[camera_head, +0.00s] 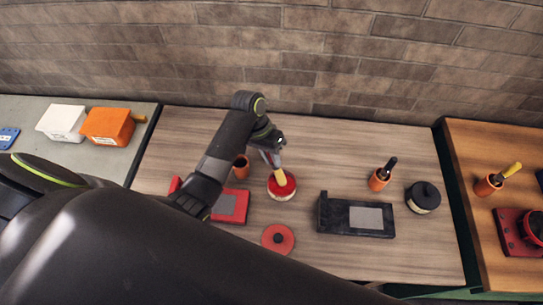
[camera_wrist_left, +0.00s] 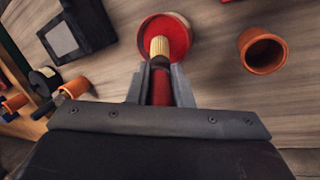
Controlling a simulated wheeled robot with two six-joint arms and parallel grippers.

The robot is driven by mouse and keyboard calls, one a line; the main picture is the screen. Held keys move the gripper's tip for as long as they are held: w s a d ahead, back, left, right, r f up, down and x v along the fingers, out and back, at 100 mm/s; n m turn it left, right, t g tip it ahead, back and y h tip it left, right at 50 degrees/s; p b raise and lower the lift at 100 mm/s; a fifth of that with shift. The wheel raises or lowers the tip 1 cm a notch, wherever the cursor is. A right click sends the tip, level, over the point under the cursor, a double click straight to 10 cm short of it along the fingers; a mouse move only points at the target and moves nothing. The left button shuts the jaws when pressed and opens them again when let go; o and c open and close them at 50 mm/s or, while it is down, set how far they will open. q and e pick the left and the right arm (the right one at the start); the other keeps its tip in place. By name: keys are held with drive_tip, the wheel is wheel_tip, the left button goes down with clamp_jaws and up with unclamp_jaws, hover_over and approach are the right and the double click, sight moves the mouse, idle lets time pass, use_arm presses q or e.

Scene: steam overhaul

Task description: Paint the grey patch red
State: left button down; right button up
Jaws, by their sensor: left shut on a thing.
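My left gripper (camera_head: 272,146) is shut on a brush (camera_wrist_left: 160,82) with a red handle. The brush's pale yellow bristles (camera_head: 284,184) point down over the open tin of red paint (camera_head: 272,192); whether they touch the paint I cannot tell. The wrist view shows the gripper (camera_wrist_left: 162,88) and the tin (camera_wrist_left: 183,38) in line with the bristles. A black block (camera_head: 327,215) with a grey patch (camera_head: 366,218) lies to the right. My right gripper is out of view.
An empty orange cup (camera_head: 241,168) stands beside the tin, and a red lid (camera_head: 278,238) lies in front. An orange cup with a black-handled brush (camera_head: 379,180) and a black lidded tin (camera_head: 422,198) stand right. White and orange boxes (camera_head: 107,126) sit on the left table.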

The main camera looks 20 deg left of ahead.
use_arm(q)
drive_tip(key=shift+f, duration=0.55)
drive_tip(key=shift+s+f, duration=0.1)
drive_tip(key=shift+f, duration=0.05)
idle(2.4)
drive_tip(key=shift+r+p, duration=1.1)
drive_tip(key=shift+r, duration=2.5)
